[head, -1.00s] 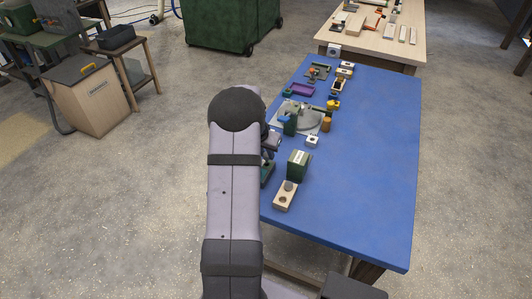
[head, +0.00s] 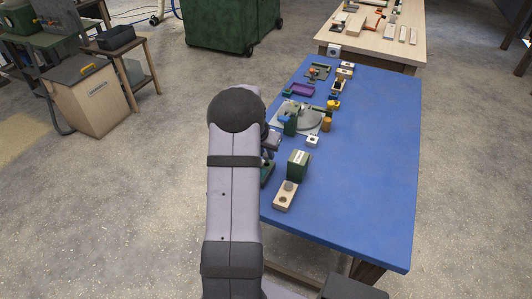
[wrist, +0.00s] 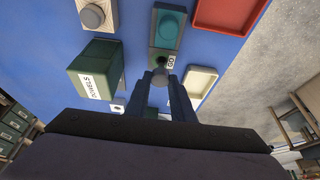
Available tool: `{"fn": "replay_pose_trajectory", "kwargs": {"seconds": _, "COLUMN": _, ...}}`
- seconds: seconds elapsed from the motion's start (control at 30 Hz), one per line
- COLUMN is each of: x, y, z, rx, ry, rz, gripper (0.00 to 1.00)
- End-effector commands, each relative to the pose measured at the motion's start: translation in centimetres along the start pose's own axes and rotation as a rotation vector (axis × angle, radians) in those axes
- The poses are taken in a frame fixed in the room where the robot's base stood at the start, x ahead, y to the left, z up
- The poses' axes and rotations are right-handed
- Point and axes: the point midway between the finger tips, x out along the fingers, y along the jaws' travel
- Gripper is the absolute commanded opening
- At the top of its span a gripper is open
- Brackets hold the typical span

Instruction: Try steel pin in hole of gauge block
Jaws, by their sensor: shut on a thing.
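In the wrist view, my gripper (wrist: 161,84) is shut on a grey steel pin (wrist: 160,76), whose rounded end shows between the fingertips. A block with a teal top part (wrist: 168,30) and a grey end with a "GO" label (wrist: 171,62) lies just beyond the fingertips; I take it for the gauge block. A dark hole seems to show beside the label, close to the pin. I cannot tell whether the pin touches the block or is in the hole. In the head view, my arm hides the fingertips and most of this block.
A green "DOWELS" box (wrist: 97,68) and a wooden block with a grey knob (wrist: 93,15) stand to the left. A red tray (wrist: 228,8) and a cream tray (wrist: 200,82) lie to the right. The blue table's right side (head: 375,170) is clear.

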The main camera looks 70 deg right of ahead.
Motion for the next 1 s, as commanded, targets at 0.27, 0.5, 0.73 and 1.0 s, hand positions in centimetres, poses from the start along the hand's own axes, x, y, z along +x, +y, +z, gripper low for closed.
{"fn": "replay_pose_trajectory", "kwargs": {"seconds": 0.27, "x": -0.02, "y": 0.0, "z": -0.01, "rx": 0.0, "ry": 0.0, "rz": 0.0, "gripper": 0.0}}
{"fn": "replay_pose_trajectory", "kwargs": {"seconds": 0.5, "x": 0.0, "y": 0.0, "z": 0.01, "rx": 0.0, "ry": 0.0, "rz": 0.0, "gripper": 0.0}}
{"fn": "replay_pose_trajectory", "kwargs": {"seconds": 0.73, "x": 0.21, "y": 0.0, "z": 0.1, "rx": 0.0, "ry": 0.0, "rz": 0.0, "gripper": 0.0}}
{"fn": "replay_pose_trajectory", "kwargs": {"seconds": 1.0, "x": 0.63, "y": 0.0, "z": 0.27, "rx": 0.0, "ry": 0.0, "rz": 0.0, "gripper": 0.0}}
